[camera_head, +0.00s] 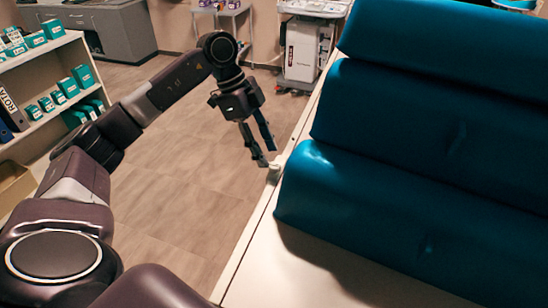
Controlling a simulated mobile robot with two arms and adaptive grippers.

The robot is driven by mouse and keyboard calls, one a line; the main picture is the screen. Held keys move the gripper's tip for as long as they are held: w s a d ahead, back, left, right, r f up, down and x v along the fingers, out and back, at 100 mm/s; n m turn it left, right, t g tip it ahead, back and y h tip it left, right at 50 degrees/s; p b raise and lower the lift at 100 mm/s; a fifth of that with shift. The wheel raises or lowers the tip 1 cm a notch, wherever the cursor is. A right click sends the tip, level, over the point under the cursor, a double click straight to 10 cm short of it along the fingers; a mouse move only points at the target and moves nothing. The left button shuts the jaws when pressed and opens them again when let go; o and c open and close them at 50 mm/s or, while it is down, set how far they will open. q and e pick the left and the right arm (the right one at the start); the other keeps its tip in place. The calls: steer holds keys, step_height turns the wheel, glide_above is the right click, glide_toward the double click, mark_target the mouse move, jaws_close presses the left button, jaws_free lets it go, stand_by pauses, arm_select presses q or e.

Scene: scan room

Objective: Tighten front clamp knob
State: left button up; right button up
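My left gripper (267,158) hangs from its dark arm beside the long edge of a pale table, its two fingers pointing down. The fingers are apart, with a narrow gap between them, and I see nothing held. A small whitish knob-like piece (275,164) sits at the table edge, right by the fingertips; whether they touch it I cannot tell. Its far side and any clamp under it are hidden or too small to make out. My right gripper is out of the picture.
Large teal cushions (390,200) lie on the pale table (255,262) to the right. A shelf (45,122) with teal boxes and binders stands at the left. A white cart (302,50) stands at the back. The tiled floor (180,190) between is clear.

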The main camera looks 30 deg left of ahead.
mark_target(275, 164)
arm_select(q)
steer(key=x, duration=0.2)
steer(key=shift+w+d+f, duration=0.25)
steer(key=shift+d+f, duration=0.25)
steer(key=shift+f, duration=0.25)
steer(key=c, duration=1)
steer(key=shift+w, duration=0.1)
jaws_close()
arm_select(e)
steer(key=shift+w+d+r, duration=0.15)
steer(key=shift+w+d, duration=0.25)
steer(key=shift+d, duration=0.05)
